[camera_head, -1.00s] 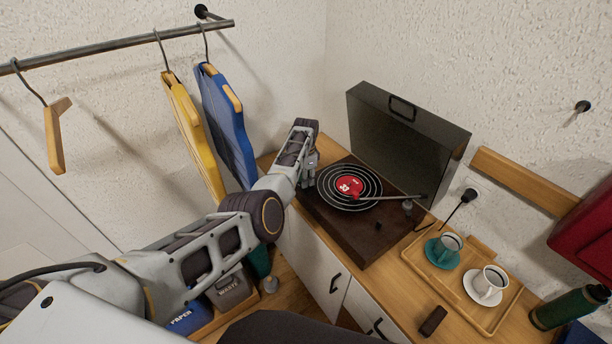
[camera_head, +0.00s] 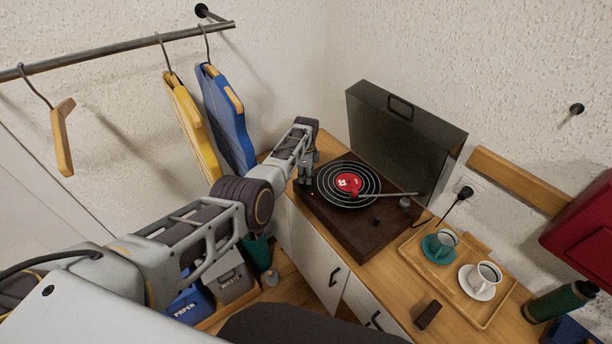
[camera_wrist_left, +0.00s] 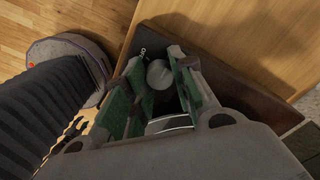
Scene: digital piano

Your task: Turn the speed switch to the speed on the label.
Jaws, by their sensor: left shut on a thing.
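The turntable (camera_head: 362,240) is a dark brown box on the cabinet. Its black record (camera_head: 364,197) has a red centre label (camera_head: 348,183); the label reads 33 in the earlier head view. A small dark knob (camera_head: 376,222) stands on the turntable's near right part. My left gripper (camera_head: 304,180) is at the turntable's left corner. The knob's pointer direction cannot be made out. My right gripper is not in view.
The open lid (camera_head: 405,125) stands behind the record and the tonearm (camera_head: 385,195) lies over it. A wooden tray (camera_head: 478,312) with two cups is to the right. Blue and yellow hanging garments (camera_head: 228,120) are close left of my arm.

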